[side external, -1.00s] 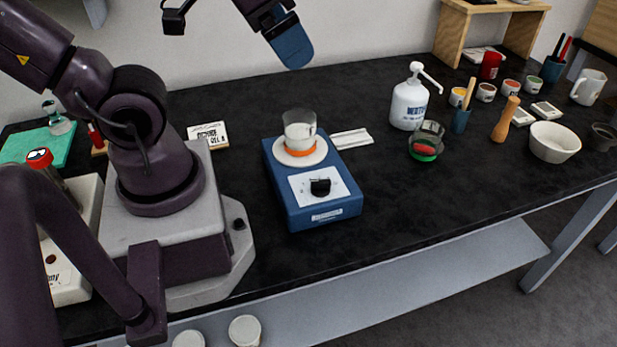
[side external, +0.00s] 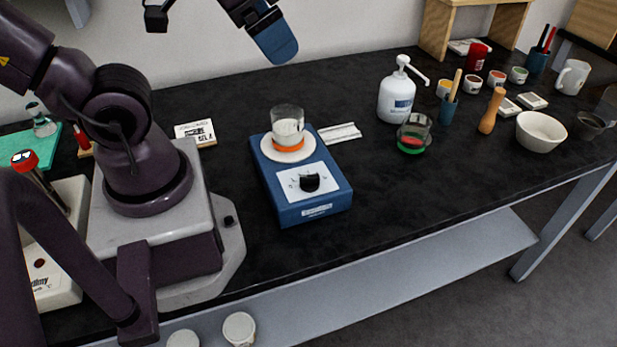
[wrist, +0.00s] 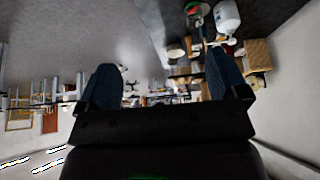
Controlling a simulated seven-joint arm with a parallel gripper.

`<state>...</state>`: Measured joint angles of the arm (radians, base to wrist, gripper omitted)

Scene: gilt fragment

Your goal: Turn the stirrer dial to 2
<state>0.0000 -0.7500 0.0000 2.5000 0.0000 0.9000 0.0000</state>
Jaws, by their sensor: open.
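The blue stirrer (side external: 313,211) stands on the black bench in the side view. Its black dial (side external: 310,182) sits on a white face panel (side external: 291,185) at the front. The panel's marks and the dial's setting are too small to read. A glass beaker (side external: 287,120) with white contents and an orange band stands on the stirrer's round white plate (side external: 268,150). My gripper (side external: 277,42) is high above and behind the stirrer, well apart from the dial. In the wrist view my gripper (wrist: 163,78) has its two blue fingers wide apart with nothing between them.
A white pump bottle (side external: 396,100) and a glass with a green base (side external: 413,135) stand right of the stirrer. A flat white piece (side external: 340,133) lies behind it. A lettered card (side external: 196,132) lies to the left. The bench right of the stirrer's front is clear.

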